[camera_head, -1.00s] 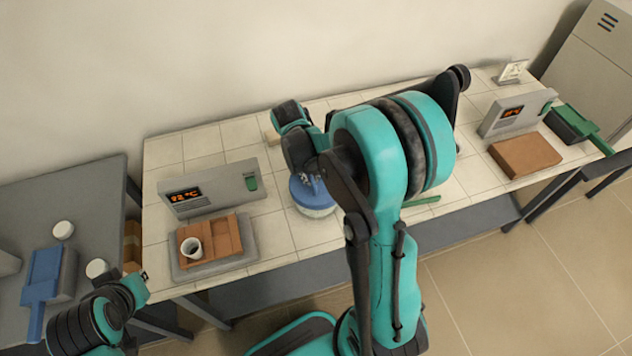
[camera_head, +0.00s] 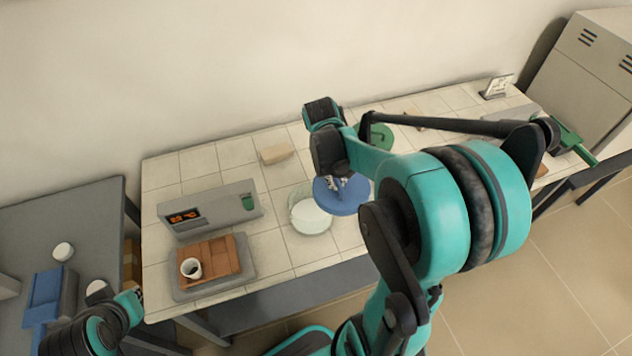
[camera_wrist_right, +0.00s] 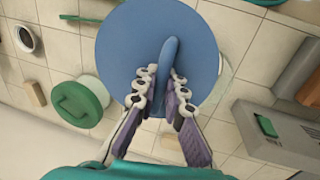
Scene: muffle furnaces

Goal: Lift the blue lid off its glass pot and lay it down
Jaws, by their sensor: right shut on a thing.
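The round blue lid (camera_head: 345,198) is off its glass pot and held above the table, just right of the pot. In the right wrist view the lid (camera_wrist_right: 120,40) fills the top middle. My right gripper (camera_head: 338,184) is shut on the lid's upright handle. The glass pot (camera_head: 309,214) stands uncovered on the tiled table with whitish contents; in the right wrist view only a bit of its rim shows behind the lid. My left gripper (camera_head: 138,296) is far from the lid, at lower left, too small to read its fingers.
A green lid (camera_head: 380,137) is behind the blue lid. A pale block (camera_head: 277,153) lies behind the pot. A grey heater unit (camera_head: 215,212) and a brown rack (camera_head: 222,256) with a white cup (camera_head: 190,268) are to the left. Bare tiles lie between.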

